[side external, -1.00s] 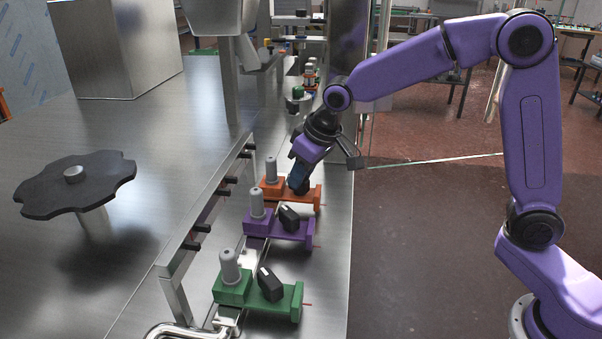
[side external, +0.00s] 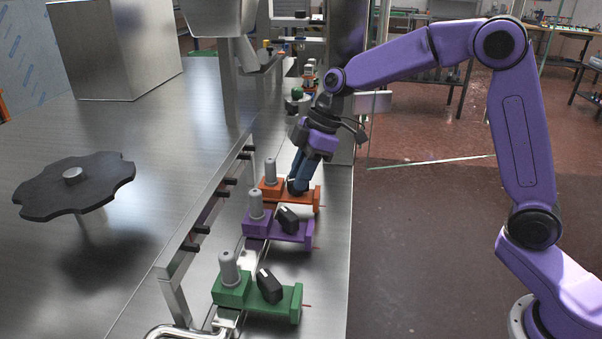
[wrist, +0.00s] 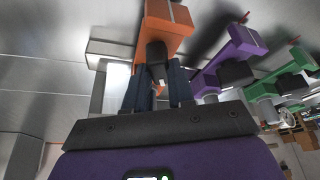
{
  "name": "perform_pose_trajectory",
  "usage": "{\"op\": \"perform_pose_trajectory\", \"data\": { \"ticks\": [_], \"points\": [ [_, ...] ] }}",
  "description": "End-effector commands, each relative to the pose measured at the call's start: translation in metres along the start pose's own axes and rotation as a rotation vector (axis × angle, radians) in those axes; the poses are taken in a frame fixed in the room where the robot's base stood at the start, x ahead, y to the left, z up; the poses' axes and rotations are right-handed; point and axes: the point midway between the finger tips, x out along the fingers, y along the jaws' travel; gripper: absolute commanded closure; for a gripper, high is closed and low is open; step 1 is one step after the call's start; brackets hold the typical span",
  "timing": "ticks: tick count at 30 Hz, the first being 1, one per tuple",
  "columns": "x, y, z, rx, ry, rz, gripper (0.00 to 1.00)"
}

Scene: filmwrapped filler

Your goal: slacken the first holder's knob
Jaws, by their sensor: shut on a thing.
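Three holders stand in a row along the steel bench edge in the side view: orange (side external: 307,196), purple (side external: 262,228) and green (side external: 235,292). Each carries a grey upright post; black knobs show on the purple (side external: 288,218) and green (side external: 269,285) ones. My gripper (side external: 297,186) is at the orange holder, pointing down. In the wrist view its two dark fingers (wrist: 160,92) stand on either side of the orange holder's black knob (wrist: 156,55), shut on it. The side view mostly hides this knob behind the fingers. Which holder counts as first is not marked.
A steel rail (side external: 205,215) with black pegs runs left of the holders. A dark lobed wheel (side external: 100,190) stands further left. A steel column rises behind my gripper. The bench edge drops to open floor on the right.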

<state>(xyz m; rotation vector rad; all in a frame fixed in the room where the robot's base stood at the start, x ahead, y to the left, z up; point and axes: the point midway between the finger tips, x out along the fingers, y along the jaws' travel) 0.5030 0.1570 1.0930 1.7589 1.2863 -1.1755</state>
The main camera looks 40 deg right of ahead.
Motion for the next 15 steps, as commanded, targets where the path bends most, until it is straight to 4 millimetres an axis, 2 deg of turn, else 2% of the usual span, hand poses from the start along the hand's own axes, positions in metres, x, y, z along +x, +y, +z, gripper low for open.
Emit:
{"op": "perform_pose_trajectory", "data": {
  "ticks": [7,15],
  "points": [
    [-0.0004,0.0016,-0.0004,-0.137,0.000,-0.054,1.00],
    [-0.0007,0.0018,-0.0006,-0.209,0.000,-0.083,1.00]
  ]
}}
